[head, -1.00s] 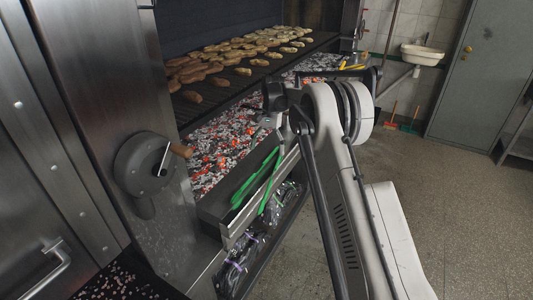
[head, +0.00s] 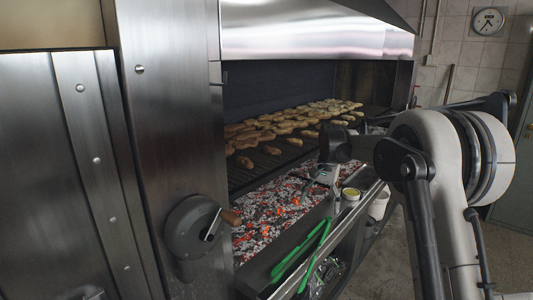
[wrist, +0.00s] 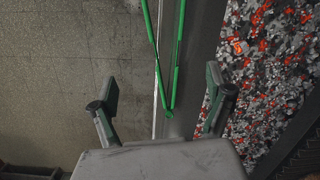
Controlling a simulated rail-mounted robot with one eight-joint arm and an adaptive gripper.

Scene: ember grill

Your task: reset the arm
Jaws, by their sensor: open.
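My gripper (wrist: 160,100) is open and empty in the wrist view, its two green-padded fingers spread wide. It points down over the grill's front ledge. Green tongs (wrist: 177,70) lie below it, and their joined end shows between the fingers. In the head view the same tongs (head: 301,252) lie on the front ledge, left of my arm. My arm rises at the right and bends over toward the grill; the gripper end (head: 322,178) is small and partly hidden there.
Glowing embers (head: 270,214) fill the bed beneath the grate with many browned food pieces (head: 290,128). A crank wheel (head: 193,228) with a wooden handle is on the steel post. A small tub (head: 350,195) stands on the ledge. Floor (wrist: 60,80) is open beside the ledge.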

